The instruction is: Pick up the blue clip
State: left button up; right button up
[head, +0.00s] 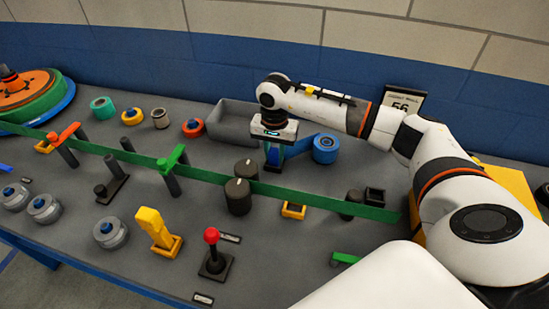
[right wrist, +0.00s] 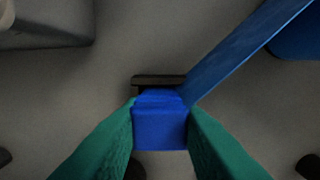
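The blue clip (right wrist: 160,128) shows in the right wrist view as a blue block in front of a dark piece (right wrist: 158,79). My right gripper (right wrist: 161,115) has its two green fingers against the left and right sides of the clip, with no gap to be seen. In the head view my right gripper (head: 272,158) points down at the back middle of the table, and the clip is mostly hidden by it. My left gripper is not in view.
A blue roll (head: 325,148) stands just right of the gripper, with a blue strip running toward the clip. A grey bin (head: 230,121) is close behind left. A long green rail (head: 215,174) crosses in front. Dark knobs (head: 238,196) stand near it.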

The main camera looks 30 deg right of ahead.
aim_at(274, 150)
jog(key=shift+c, duration=0.6)
jog(key=shift+r, duration=0.1)
jog(key=shift+r, duration=0.2)
notch_tip(274, 150, up, 8)
jog(key=shift+r+b, duration=0.25)
jog(key=shift+b, duration=0.65)
jog(key=shift+r, duration=0.5)
jog(key=shift+r, duration=0.1)
jog(key=shift+r+p, duration=0.3)
jog(key=shift+r, duration=0.05)
